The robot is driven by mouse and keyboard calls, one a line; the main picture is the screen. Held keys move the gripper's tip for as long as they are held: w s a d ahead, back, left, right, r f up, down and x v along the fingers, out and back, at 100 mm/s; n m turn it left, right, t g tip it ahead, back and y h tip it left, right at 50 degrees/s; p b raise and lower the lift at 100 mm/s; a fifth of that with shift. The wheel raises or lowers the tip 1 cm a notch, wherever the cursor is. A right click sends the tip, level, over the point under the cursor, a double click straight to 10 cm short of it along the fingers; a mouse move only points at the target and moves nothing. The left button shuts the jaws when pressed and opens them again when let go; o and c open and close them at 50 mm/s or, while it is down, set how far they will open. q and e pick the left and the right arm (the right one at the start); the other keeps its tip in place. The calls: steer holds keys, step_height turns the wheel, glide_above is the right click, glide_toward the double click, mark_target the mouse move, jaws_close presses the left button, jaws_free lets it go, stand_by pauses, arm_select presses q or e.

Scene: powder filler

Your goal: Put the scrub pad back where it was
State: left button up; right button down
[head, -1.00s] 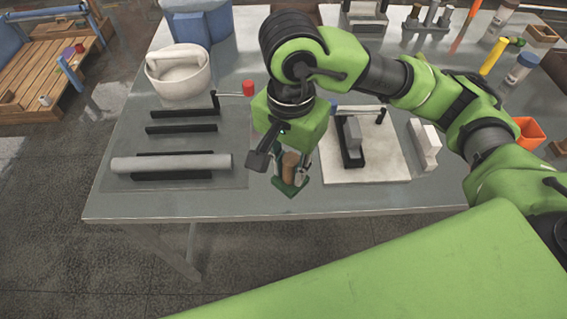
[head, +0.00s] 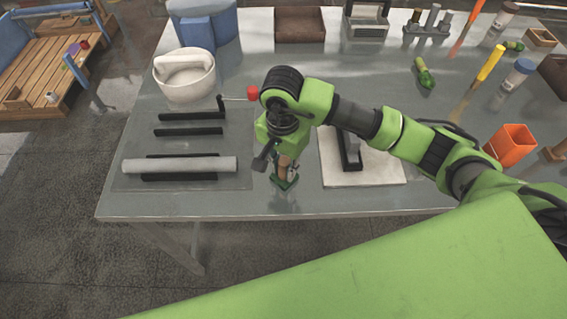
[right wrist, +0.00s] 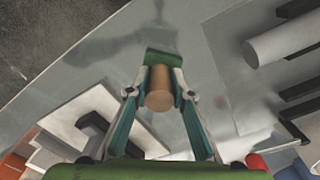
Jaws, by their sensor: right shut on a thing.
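The scrub pad (head: 284,183), a green pad with a wooden round handle, is held by my right gripper (head: 286,170). It is low over the front part of the grey table, between the roller mat and the white board. In the right wrist view the scrub pad (right wrist: 160,85) sits between the two fingers, which close on its wooden handle. The green pad is on the far side of the handle. I cannot tell whether the pad touches the table. My left gripper is not in view.
A light grey roller (head: 180,165) lies on black rails to the left. A white board (head: 372,176) with a grey block and black holder is to the right. A white bowl (head: 184,82) and an orange cup (head: 510,142) stand farther off. The table's front edge (head: 290,216) is close.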

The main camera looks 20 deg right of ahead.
steer(key=shift+f, duration=0.2)
steer(key=c, duration=1.8)
jaws_free()
steer(key=shift+r, duration=0.1)
steer(key=shift+w+r, duration=0.1)
steer(key=shift+r, duration=0.15)
step_height(320, 180, up, 11)
steer(key=b, duration=0.3)
steer(key=shift+a+f, duration=0.1)
steer(key=shift+f, duration=0.1)
steer(key=shift+r, duration=0.6)
steer(key=shift+f, duration=0.1)
